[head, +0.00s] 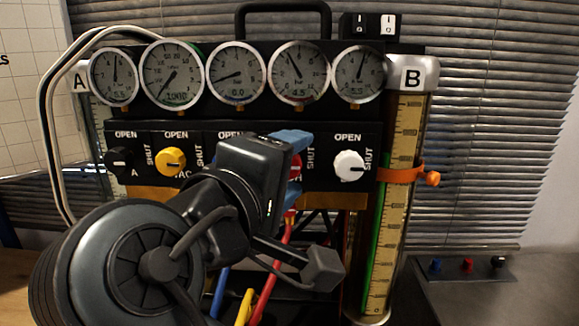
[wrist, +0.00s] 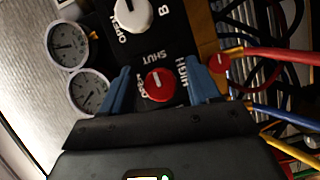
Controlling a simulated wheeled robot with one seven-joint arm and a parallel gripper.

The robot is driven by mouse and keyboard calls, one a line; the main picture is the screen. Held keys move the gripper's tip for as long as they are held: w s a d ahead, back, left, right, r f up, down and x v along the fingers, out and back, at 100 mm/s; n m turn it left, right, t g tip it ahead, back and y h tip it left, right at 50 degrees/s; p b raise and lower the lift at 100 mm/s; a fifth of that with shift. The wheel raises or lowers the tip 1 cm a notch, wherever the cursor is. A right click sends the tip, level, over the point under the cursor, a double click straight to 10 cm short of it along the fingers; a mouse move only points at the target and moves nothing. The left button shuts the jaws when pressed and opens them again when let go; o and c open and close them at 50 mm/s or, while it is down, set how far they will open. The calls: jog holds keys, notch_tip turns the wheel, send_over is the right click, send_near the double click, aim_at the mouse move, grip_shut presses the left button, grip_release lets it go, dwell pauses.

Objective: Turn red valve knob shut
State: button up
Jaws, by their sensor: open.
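The red valve knob (wrist: 159,85) shows in the wrist view on the black panel, with a white pointer line and OPEN and SHUT lettering around it. My gripper (wrist: 157,86) is open, with one blue finger on each side of the knob and a visible gap to both. I cannot tell how far the fingertips stand from the panel. In the head view my gripper (head: 295,165) is at the panel's right half, and my wrist hides nearly all of the red knob; only a sliver of red shows by the fingers.
A white knob (head: 349,166) is right of my gripper, and a yellow knob (head: 171,161) and black knob (head: 120,161) are to the left. Gauges (head: 237,72) line the top. Red (wrist: 280,56), blue and yellow hoses run beside the panel. An orange clamp (head: 400,175) grips the right tube.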

jog(key=shift+s+a, duration=0.1)
jog(key=b+v, duration=0.1)
jog(key=v, duration=0.6)
jog(key=shift+s, duration=0.25)
jog(key=shift+a, duration=0.1)
